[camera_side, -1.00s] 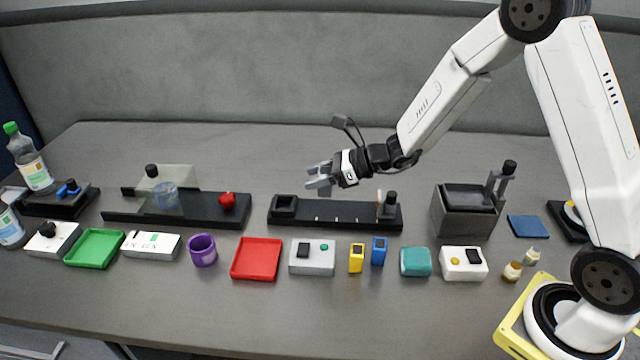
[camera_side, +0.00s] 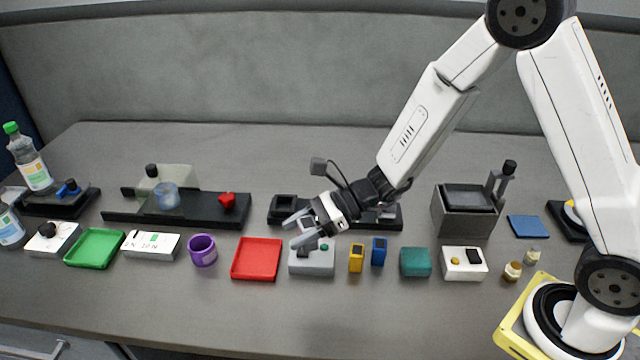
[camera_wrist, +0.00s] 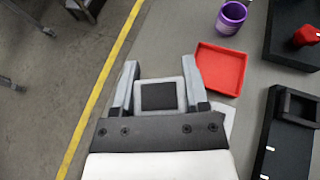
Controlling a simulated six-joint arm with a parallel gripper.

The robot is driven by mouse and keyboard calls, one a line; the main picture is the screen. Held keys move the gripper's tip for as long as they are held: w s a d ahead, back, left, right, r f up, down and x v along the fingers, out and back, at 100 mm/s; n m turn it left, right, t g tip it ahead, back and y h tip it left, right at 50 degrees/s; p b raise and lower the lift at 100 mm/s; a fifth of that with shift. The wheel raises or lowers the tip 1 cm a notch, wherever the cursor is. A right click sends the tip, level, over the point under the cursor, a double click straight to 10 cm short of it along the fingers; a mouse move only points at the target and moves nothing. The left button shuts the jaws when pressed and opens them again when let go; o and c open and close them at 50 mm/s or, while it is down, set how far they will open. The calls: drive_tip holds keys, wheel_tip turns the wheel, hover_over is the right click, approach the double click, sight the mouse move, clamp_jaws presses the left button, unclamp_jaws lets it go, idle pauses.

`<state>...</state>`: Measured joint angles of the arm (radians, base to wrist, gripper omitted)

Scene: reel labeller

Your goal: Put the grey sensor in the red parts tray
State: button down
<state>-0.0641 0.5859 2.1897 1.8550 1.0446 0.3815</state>
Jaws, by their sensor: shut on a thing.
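My gripper (camera_side: 298,229) is shut on the grey sensor, a small light-grey block with a dark square face. In the wrist view the sensor (camera_wrist: 160,95) sits between the two fingers of my gripper (camera_wrist: 160,82). In the side view it is hard to tell apart from the grey fingers. The red parts tray (camera_side: 256,259) lies on the table to the left of and below my gripper in the side view. It looks empty. The tray also shows in the wrist view (camera_wrist: 220,69), just right of the fingertips.
A grey box with a green button (camera_side: 313,261) is below my gripper. A yellow block (camera_side: 356,258) and a blue block (camera_side: 379,251) stand to its right. A purple cup (camera_side: 203,250) is left of the tray. A long black fixture (camera_side: 340,214) lies behind.

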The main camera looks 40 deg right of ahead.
drive_tip(key=w+a+f, duration=0.1)
drive_tip(key=w+f, duration=0.2)
drive_tip(key=w, duration=0.1)
drive_tip(key=w+a+f, duration=0.1)
drive_tip(key=w+f, duration=0.1)
drive_tip(key=w, duration=0.2)
drive_tip(key=w+a+f, duration=0.2)
drive_tip(key=w+f, duration=0.1)
drive_tip(key=w, duration=0.1)
drive_tip(key=shift+w+f, duration=0.1)
drive_tip(key=shift+f, duration=0.2)
drive_tip(key=shift+w+a+f, duration=0.1)
drive_tip(key=shift+w+f, duration=0.25)
drive_tip(key=shift+w+f, duration=0.25)
drive_tip(key=shift+f, duration=1.6)
drive_tip(key=shift+f, duration=0.15)
drive_tip(key=shift+c, duration=0.5)
unclamp_jaws()
